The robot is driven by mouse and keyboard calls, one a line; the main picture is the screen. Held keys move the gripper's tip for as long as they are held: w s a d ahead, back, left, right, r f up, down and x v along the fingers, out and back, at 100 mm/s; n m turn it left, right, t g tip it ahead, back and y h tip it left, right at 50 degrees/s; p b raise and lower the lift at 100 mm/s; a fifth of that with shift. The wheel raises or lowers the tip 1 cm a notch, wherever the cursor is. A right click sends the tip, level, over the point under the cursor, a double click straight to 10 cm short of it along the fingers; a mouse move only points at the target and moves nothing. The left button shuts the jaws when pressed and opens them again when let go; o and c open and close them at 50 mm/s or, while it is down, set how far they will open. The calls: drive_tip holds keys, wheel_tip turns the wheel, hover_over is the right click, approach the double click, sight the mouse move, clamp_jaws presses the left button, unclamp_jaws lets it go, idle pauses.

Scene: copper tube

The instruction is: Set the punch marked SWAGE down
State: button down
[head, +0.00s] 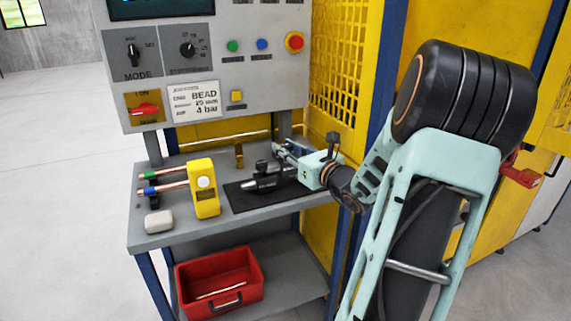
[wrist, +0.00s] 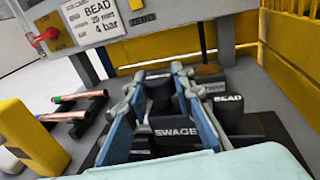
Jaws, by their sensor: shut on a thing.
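The dark punch marked SWAGE (wrist: 176,132) is low in the wrist view, between the blue fingers of my gripper (wrist: 157,78). My gripper is shut on it. In the head view my gripper (head: 283,158) is over the right part of the black mat (head: 240,205) on the grey bench. The fingers and wrist partly hide the dark tooling there. I cannot tell whether the punch's underside touches the mat. A second dark piece marked BEAD (wrist: 228,99) stands just right of the fingers in the wrist view.
A yellow block-shaped device (head: 204,188), copper tubes with green and blue ends (head: 168,187) and a pale rounded block (head: 158,221) are left of the mat. The control panel (head: 215,65) rises behind, and a yellow mesh guard (head: 340,60) stands right. A red bin (head: 245,293) is below.

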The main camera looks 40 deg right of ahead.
drive_tip(key=shift+f+b, duration=0.35)
drive_tip(key=shift+f, duration=1.35)
drive_tip(key=shift+f, duration=0.15)
drive_tip(key=c, duration=1.7)
unclamp_jaws()
drive_tip(key=shift+f, duration=0.1)
drive_tip(key=shift+o, duration=0.2)
drive_tip(key=shift+s, duration=0.2)
drive_tip(key=s, duration=1.1)
drive_tip(key=shift+s+a+r+p, duration=0.3)
drive_tip(key=shift+r+p, duration=0.1)
drive_tip(key=shift+p, duration=0.05)
